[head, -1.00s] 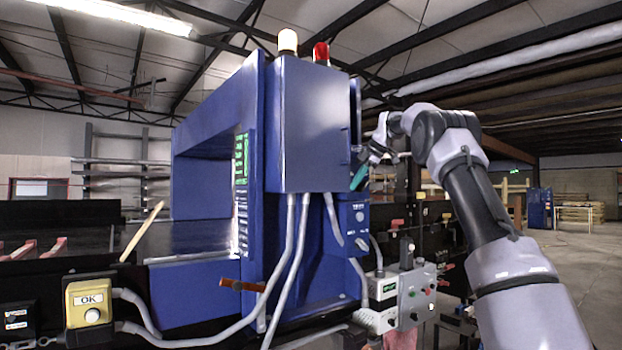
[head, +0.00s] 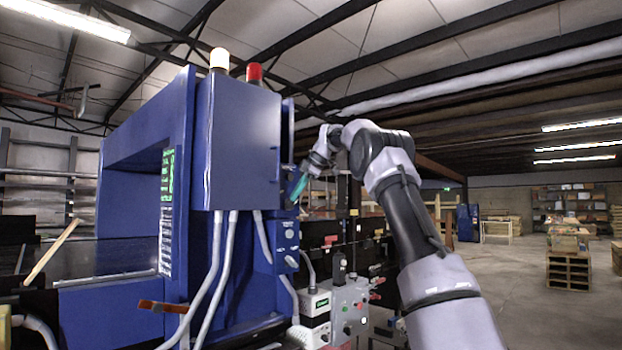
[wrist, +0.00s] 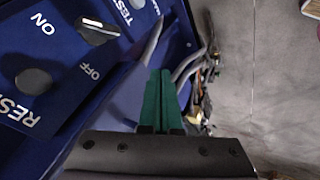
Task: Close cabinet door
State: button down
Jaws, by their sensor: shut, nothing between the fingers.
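The blue cabinet (head: 245,150) of the detector stands left of centre in the head view, with a narrow blue panel edge (head: 287,150) at its right side. I cannot tell how far its door stands open. My gripper (head: 299,188) has green fingers and is beside that right edge, above the small blue control box (head: 286,244). In the wrist view my gripper (wrist: 160,88) has its fingers together and empty. Blue panels with an ON/OFF switch (wrist: 97,30) and a dark knob (wrist: 33,81) lie to its left. Whether the fingers touch the cabinet is unclear.
Grey conduits (head: 214,265) run down below the cabinet. A grey box with buttons (head: 348,308) sits low, right of the control box. Open floor (head: 520,275) lies at the right.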

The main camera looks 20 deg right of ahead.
jog(key=w+d+v, duration=0.1)
jog(key=v, duration=0.6)
jog(key=s+a+m+h, duration=0.15)
jog(key=s+m, duration=0.35)
jog(key=s, duration=0.5)
jog(key=s+a+m+h, duration=0.1)
jog(key=s+a+m, duration=0.2)
jog(key=s+m, duration=0.5)
jog(key=s+f+m+t, duration=0.1)
jog(key=s+f+m, duration=0.3)
jog(key=s+f, duration=0.6)
jog(key=s+f+m+t, duration=0.1)
jog(key=s+f+m, duration=0.4)
jog(key=s, duration=1.3)
notch_tip(320, 180, down, 5)
jog(key=shift+s+r+h, duration=0.1)
jog(key=shift+s+h, duration=0.1)
jog(key=shift+h, duration=0.25)
jog(key=shift+d, duration=0.1)
